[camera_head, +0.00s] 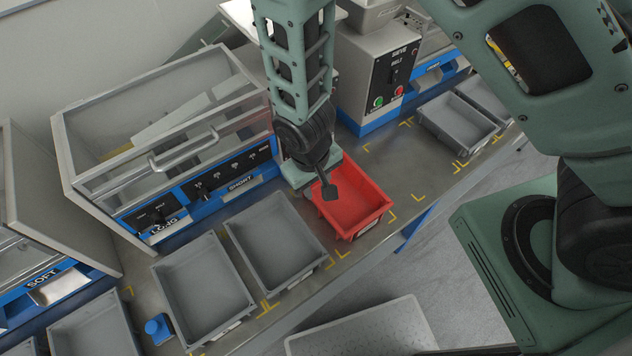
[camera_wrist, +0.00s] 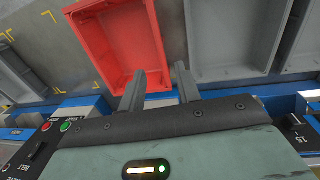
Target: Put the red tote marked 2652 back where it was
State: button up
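The red tote (camera_head: 372,215) stands on the grey bench, to the right of two grey totes. It looks empty, and the label on its front is too small to read. In the wrist view the red tote (camera_wrist: 95,50) fills the upper left. My gripper (camera_head: 328,192) is over the tote's left rear part, with one dark finger showing against its inside. In the wrist view my gripper (camera_wrist: 159,70) has its two fingers well apart. The left finger overlaps the tote and the right one appears just past its side wall. I cannot tell whether either touches.
Grey totes (camera_head: 252,214) stand left of the red one; others (camera_head: 451,143) are at the right. Yellow corner marks (camera_head: 419,196) outline bare bench right of the red tote. Machines (camera_head: 372,85) line the back. A small blue object (camera_head: 157,328) sits at the front left.

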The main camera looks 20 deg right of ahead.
jog(key=s+r+n, duration=0.1)
jog(key=s+r, duration=0.3)
jog(key=r, duration=0.4)
jog(key=s+d+r+n+y, duration=0.1)
jog(key=s+r, duration=0.3)
jog(key=r, duration=0.5)
jog(key=s+d+r+n, duration=0.1)
jog(key=s+r, duration=0.3)
jog(key=r, duration=0.4)
jog(key=shift+s+d+r+n+g+y, duration=0.15)
jog(key=shift+s+n+g+y, duration=0.2)
jog(key=shift+n, duration=0.25)
notch_tip(320, 180, down, 2)
jog(key=shift+f+b, duration=0.1)
jog(key=shift+b, duration=1)
